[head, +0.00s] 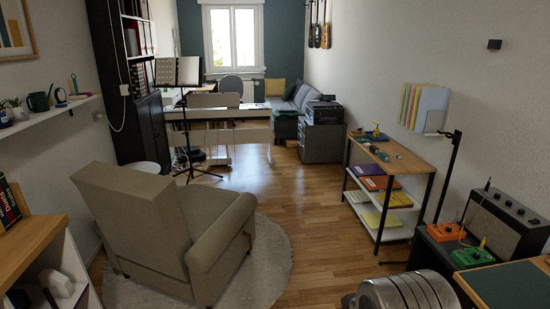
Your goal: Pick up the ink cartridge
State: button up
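I cannot make out an ink cartridge for certain in the head view. A dark printer-like machine (325,112) stands on a grey cabinet (321,142) at the back right of the room. Several small items, one of them blue-green (376,135), lie on the wooden top of a shelf unit (391,160) by the right wall. They are too small to tell apart. My gripper does not show in this view.
A beige armchair (165,225) on a round rug (262,270) fills the left foreground. A music stand (189,135) and white digital piano (218,133) stand behind it. An amplifier (497,225) is at right. Wooden floor (315,215) is clear between armchair and shelf unit.

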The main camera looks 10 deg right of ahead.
aim_at(374, 150)
jog(key=z, duration=0.3)
jog(key=i, duration=1.5)
jog(key=z, duration=0.55)
jog(key=i, duration=1.6)
jog(key=u, duration=0.3)
jog(key=i, duration=1.55)
jog(key=u, duration=0.05)
